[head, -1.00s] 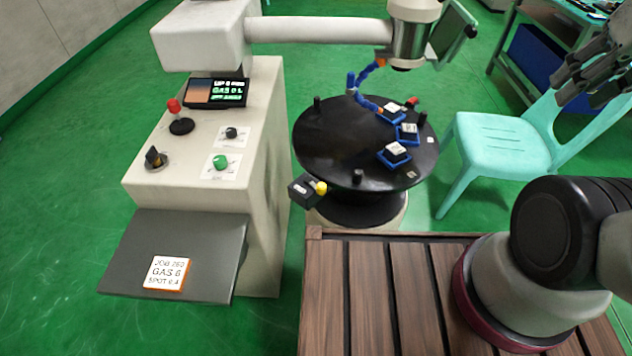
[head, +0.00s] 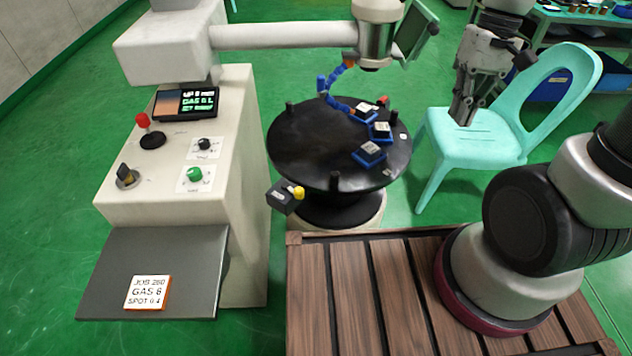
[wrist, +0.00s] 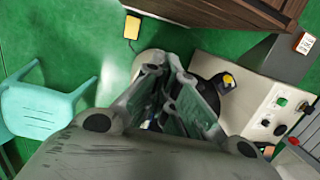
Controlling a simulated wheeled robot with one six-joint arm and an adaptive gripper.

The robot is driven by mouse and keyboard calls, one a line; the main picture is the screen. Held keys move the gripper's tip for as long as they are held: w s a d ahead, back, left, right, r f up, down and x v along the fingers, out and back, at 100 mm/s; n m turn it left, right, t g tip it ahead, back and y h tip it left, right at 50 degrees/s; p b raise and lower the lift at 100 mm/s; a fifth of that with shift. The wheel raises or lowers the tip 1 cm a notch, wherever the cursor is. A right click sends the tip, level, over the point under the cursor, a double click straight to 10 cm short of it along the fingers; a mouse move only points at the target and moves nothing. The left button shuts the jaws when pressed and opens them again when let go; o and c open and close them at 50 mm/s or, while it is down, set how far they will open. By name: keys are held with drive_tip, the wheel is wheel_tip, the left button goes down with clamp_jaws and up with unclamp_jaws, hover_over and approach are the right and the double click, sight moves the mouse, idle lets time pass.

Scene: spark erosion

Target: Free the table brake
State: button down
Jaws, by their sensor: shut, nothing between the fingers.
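The round black table (head: 300,150) stands on its pedestal in the middle of the head view. A small dark block with a yellow knob (head: 298,192), which looks like the table brake, sticks out at the table's front left edge. The yellow knob also shows in the wrist view (wrist: 228,79), right of the fingers. My gripper (head: 463,114) points down with its fingers together and empty, in front of the turquoise chair in the picture and right of the table. It is well apart from the knob. In the wrist view my gripper (wrist: 163,68) hides part of the table.
A cream console (head: 240,150) with knobs and a screen stands left of the table. A horizontal arm with a welding head (head: 375,40) hangs over the table. Blue trays (head: 368,155) lie on the table. A turquoise chair (head: 470,150) stands on the right.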

sight(292, 188)
drive_tip(key=w+a+f+m+g+y, duration=0.2)
drive_tip(key=a+f+m, duration=0.1)
drive_tip(key=a+f, duration=0.5)
drive_tip(key=w+a+f+m+g+y, duration=0.2)
drive_tip(key=w+a+f+m, duration=0.15)
drive_tip(key=a+f, duration=0.4)
drive_tip(key=w+a+f+m+t+y, duration=0.1)
drive_tip(key=w+a+f+m+y, duration=0.1)
drive_tip(key=w+a+f+m, duration=0.1)
drive_tip(key=shift+w+a+m, duration=0.5)
drive_tip(key=shift+a+m, duration=0.65)
drive_tip(key=x, duration=1)
drive_tip(key=shift+a+r, duration=0.1)
